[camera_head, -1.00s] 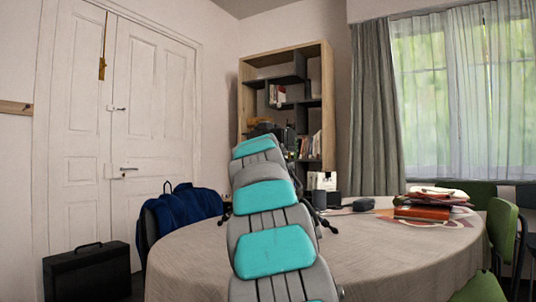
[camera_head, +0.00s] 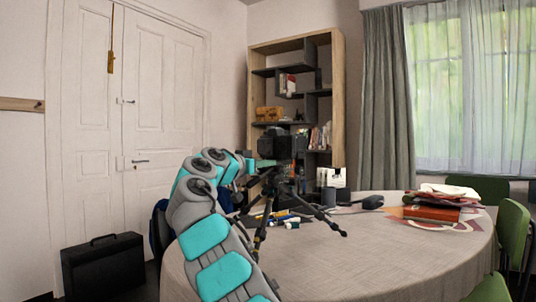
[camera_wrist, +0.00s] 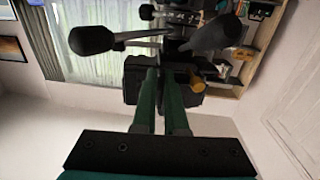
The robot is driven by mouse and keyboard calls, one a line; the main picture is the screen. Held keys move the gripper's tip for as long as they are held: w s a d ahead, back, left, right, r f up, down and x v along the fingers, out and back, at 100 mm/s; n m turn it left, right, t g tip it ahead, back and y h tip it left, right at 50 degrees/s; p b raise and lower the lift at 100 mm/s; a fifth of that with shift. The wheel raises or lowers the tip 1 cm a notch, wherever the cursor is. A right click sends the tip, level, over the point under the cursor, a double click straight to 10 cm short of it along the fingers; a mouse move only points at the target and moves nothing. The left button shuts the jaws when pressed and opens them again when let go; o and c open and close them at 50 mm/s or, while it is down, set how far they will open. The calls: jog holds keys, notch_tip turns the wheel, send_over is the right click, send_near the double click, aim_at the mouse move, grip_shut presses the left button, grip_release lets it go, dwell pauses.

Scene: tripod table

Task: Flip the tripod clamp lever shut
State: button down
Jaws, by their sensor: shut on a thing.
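The tripod (camera_head: 259,235) stands on the round table with its dark legs spread. A black camera (camera_head: 283,146) sits on top of it. My gripper (camera_head: 262,163) reaches in from the left, just below the camera. In the wrist view the green fingers of my gripper (camera_wrist: 160,80) are close together, with their tips at the dark tripod head (camera_wrist: 150,78). They are shut on a small part there, which I take to be the clamp lever; the fingers hide it. Two black handles (camera_wrist: 92,40) (camera_wrist: 215,36) stick out beyond the fingertips.
The round table (camera_head: 400,250) has a grey cloth. Small coloured items (camera_head: 288,219) lie behind the tripod. Books and folded cloth (camera_head: 440,207) are stacked at the right, with a dark object (camera_head: 371,202) nearby. Green chairs (camera_head: 512,235) stand at the right. The table's front right is clear.

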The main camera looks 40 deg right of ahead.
jog(key=shift+w+m+g+p, duration=0.15)
jog(key=shift+m+g+p, duration=0.25)
jog(key=shift+g+p, duration=0.2)
jog(key=c, duration=1.2)
grip_release()
jog(key=shift+c, duration=0.2)
jog(key=b+v, duration=0.1)
jog(key=v, duration=0.6)
jog(key=shift+a+b, duration=0.4)
jog(key=shift+f, duration=0.1)
